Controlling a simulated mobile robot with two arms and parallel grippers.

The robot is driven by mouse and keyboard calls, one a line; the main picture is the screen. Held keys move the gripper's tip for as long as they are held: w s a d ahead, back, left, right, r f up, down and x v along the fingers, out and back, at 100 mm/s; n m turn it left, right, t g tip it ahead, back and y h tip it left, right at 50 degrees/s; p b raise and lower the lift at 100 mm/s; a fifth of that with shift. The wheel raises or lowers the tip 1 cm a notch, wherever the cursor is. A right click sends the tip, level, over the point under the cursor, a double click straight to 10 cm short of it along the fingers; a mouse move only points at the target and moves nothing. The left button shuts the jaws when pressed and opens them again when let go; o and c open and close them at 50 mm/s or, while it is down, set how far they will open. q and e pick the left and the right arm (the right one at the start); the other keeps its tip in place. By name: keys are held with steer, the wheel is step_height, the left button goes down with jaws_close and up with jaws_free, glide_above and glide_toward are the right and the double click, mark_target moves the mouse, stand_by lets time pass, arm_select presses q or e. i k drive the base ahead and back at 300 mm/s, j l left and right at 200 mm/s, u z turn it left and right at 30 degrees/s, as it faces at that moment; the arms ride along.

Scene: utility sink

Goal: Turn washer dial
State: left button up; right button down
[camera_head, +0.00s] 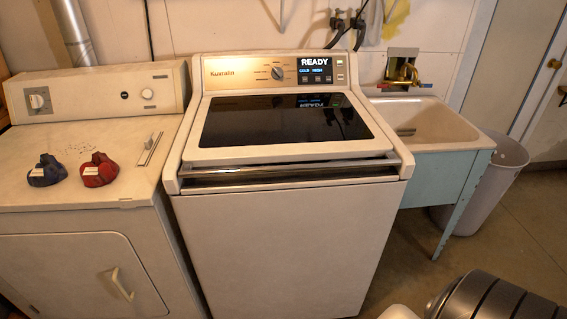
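The top-loading washer (285,240) stands in the middle of the head view with its dark glass lid (275,122) shut. Its dial (277,73) is a small round grey knob on the tan back panel, left of the display. The display (314,70) is lit and reads "READY", with smaller blue text below that is hard to read. Nothing touches the dial. Neither of my grippers is in view.
A dryer (75,255) stands on the left with a blue item (47,171) and a red item (99,170) on top. A utility sink (435,122) and a grey bin (495,185) stand on the right. A dark ribbed object (495,298) shows at the bottom right.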

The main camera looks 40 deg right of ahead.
mark_target(278, 73)
steer(key=l+z, duration=0.1)
steer(key=z, duration=1.2)
